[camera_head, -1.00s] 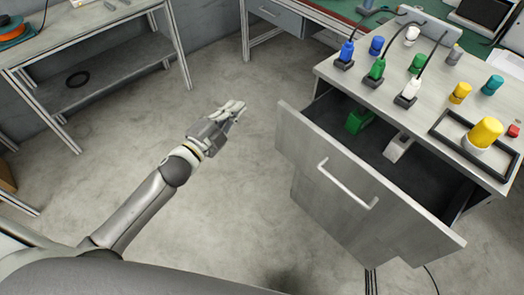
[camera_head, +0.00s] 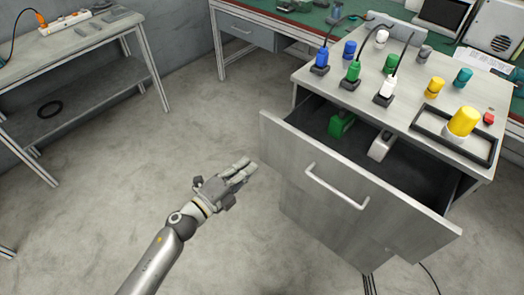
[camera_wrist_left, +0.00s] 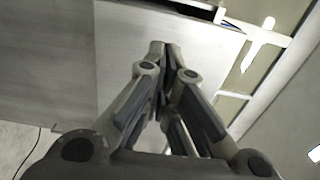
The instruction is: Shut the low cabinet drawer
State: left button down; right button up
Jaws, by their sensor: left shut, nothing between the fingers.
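The low cabinet (camera_head: 310,78) stands at the right in the head view. Its drawer is pulled well out; the grey drawer front (camera_head: 290,160) with its pale bar handle (camera_head: 335,188) faces me. A green item (camera_head: 341,123) and a white item (camera_head: 380,147) lie inside the drawer. My left gripper (camera_head: 250,167) is shut and empty, just left of the drawer front, with its fingers pointing toward it. In the left wrist view, my shut left fingers (camera_wrist_left: 164,50) point toward a pale panel (camera_wrist_left: 60,60); contact cannot be told. My right gripper is out of view.
On the cabinet top are plugs with cables, coloured knobs and a yellow cylinder (camera_head: 463,121) in a dark frame. A metal shelf table (camera_head: 80,100) stands at the left, and a green-topped bench (camera_head: 290,12) behind. The floor (camera_head: 180,130) around my left arm is clear.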

aim_at(269, 147)
pick_arm(q)
jog(key=x, duration=0.7)
